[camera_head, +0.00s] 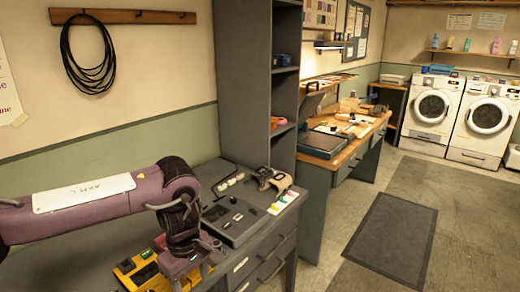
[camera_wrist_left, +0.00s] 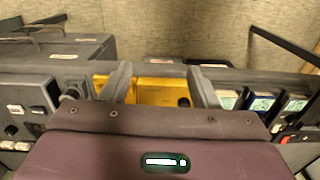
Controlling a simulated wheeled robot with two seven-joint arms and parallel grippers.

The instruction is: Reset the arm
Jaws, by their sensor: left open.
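My left arm, mauve with a white label (camera_head: 85,192), reaches in from the left over a grey bench. My left gripper (camera_head: 195,272) points down near the bench's front. In the left wrist view its two grey fingers (camera_wrist_left: 160,82) stand apart, with nothing seen held between them. A yellow thing (camera_wrist_left: 158,92) shows beyond and between the fingers; I cannot tell whether they touch it. In the head view a yellow case (camera_head: 143,272) lies beside the gripper, partly hidden by it. My right gripper is not in view.
A dark control box (camera_head: 234,218) sits just right of my left gripper, with a beige and dark device (camera_head: 271,178) behind it. A tall grey shelf (camera_head: 257,80) rises beyond. A wooden-topped desk (camera_head: 352,140) and two washers (camera_head: 432,106) stand farther off. The floor mat (camera_head: 395,238) is clear.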

